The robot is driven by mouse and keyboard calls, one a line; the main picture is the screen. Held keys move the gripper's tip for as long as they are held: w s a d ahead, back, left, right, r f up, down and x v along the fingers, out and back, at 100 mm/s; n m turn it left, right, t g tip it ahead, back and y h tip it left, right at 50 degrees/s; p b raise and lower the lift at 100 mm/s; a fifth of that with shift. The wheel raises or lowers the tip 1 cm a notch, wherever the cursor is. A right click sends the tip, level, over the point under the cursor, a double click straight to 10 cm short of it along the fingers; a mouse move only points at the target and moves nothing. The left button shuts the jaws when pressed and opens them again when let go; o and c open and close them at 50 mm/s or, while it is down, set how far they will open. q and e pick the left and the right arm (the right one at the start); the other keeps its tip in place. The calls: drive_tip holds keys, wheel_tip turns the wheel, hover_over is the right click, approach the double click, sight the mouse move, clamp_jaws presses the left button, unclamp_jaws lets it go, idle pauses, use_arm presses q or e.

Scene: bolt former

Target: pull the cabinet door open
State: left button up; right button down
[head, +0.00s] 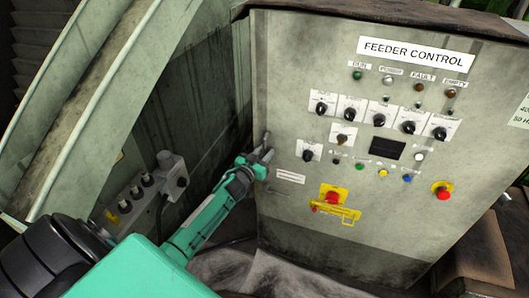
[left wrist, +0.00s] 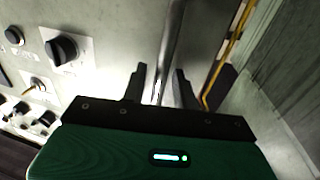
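The grey cabinet door (head: 300,226) carries the "FEEDER CONTROL" panel and looks closed in the head view. A slim metal bar handle (head: 267,141) stands near its left edge. My left gripper (head: 262,156) is at this handle. In the left wrist view the bar (left wrist: 172,40) runs down between the two spread fingers of the gripper (left wrist: 159,86). A gap shows between the bar and the left finger. Whether the bar touches the right finger I cannot tell. My right gripper is not in view.
Knobs, lamps and a red switch on a yellow plate (head: 333,196) are to the right of the handle. A red stop button (head: 443,192) is farther right. A grey button box (head: 146,192) and a curved machine guard (head: 84,98) stand on the left.

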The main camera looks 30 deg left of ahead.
use_arm(q)
drive_tip(key=shift+w, duration=0.15)
clamp_jaws()
